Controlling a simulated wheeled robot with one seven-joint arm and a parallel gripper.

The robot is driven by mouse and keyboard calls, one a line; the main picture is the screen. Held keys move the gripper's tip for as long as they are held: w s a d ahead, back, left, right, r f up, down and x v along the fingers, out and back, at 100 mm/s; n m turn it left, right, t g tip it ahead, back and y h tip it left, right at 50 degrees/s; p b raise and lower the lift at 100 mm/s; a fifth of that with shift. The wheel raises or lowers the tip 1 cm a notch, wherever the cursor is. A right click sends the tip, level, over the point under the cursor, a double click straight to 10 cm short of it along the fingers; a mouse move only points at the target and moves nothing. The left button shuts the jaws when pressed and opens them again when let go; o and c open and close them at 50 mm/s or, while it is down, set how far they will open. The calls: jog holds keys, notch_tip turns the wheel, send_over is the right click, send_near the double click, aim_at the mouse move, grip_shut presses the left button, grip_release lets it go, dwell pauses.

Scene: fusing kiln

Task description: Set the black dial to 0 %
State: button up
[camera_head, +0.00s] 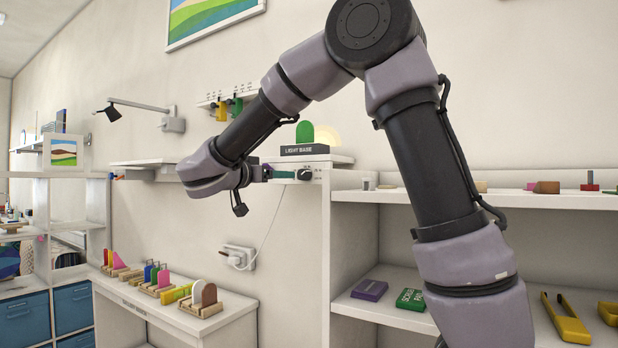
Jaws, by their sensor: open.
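The black dial (305,174) is small and sits on the front of a white box (340,160) below the light base. Its pointer and scale are too small to read. My gripper (288,174) is at the end of my arm, just left of the dial and at about its height. It is seen from the side, with its jaws open and pointing right toward the dial. I cannot tell whether the fingers touch the dial or stand around it.
A dark block marked LIGHT BASE (304,150) carries a green arched piece (304,132) on top of the box. A wall socket (238,257) with a cord is below. White shelves (480,199) stand right.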

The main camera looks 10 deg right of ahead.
aim_at(301, 175)
jog(key=x, duration=1.1)
jog(key=shift+w+d, duration=0.25)
grip_shut()
